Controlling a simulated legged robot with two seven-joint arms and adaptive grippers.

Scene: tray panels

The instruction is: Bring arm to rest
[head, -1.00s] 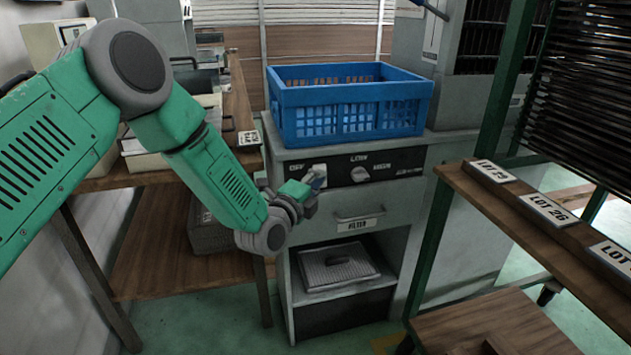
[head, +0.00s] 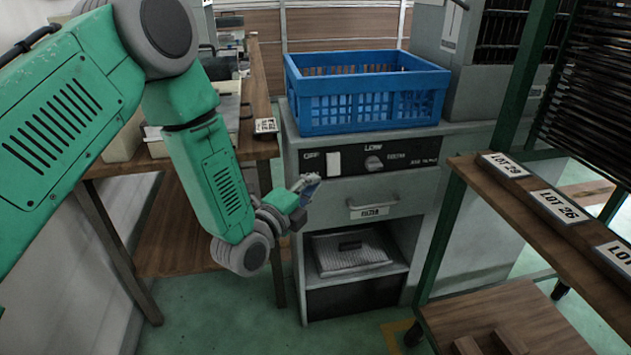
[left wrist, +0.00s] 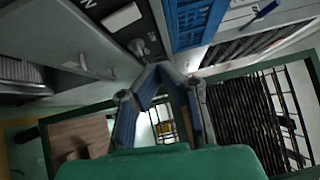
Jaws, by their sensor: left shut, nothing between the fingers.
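My left gripper (head: 308,188) is shut and empty, in front of the grey cabinet (head: 290,150), just below and left of its control panel. My green left arm comes in from the left and bends down at the elbow. In the left wrist view the two fingers of my left gripper (left wrist: 160,72) meet at their tips with nothing between them. On the black panel a white rocker switch (head: 333,165) sits beside the word OFF, with a round knob (head: 373,163) to its right. My right gripper is not in view.
A blue crate (head: 370,128) stands on the cabinet, above a drawer labelled FILTER (head: 370,212). A wooden bench (head: 110,165) stands at the left. At the right a rack has a wooden shelf (head: 500,205) with lot labels. Green floor shows between them.

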